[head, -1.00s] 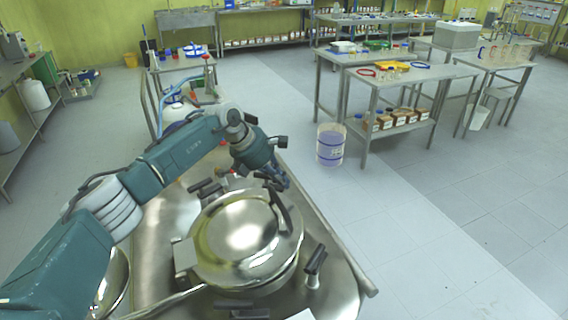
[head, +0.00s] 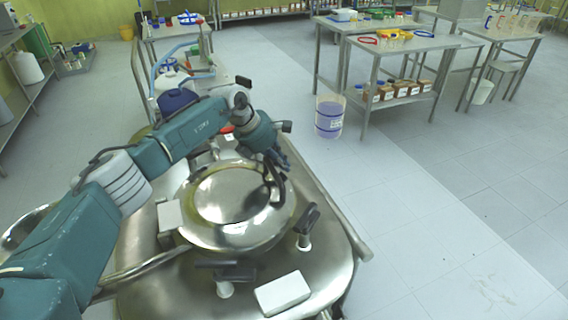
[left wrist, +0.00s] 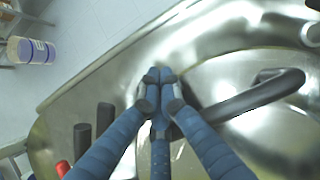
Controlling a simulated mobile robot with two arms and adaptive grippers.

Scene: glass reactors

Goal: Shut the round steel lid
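The round steel lid (head: 225,195) lies over the opening of the steel vessel (head: 330,250) in the head view. I cannot tell whether its rim is flush. Its curved black handle (head: 274,183) is at the lid's right side and also shows in the left wrist view (left wrist: 255,95). My left gripper (head: 280,163) is at the lid's far edge, beside the handle. In the left wrist view its blue fingers (left wrist: 158,77) come together at the tips with nothing seen between them. The right finger partly covers the handle's end; contact is unclear. My right gripper is out of view.
Black-handled clamps stand around the lid, one at right (head: 306,222) and one in front (head: 225,275). A white block (head: 283,293) lies on the vessel's front. A clear bucket (head: 329,117) stands on the floor beyond. Floor to the right is open.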

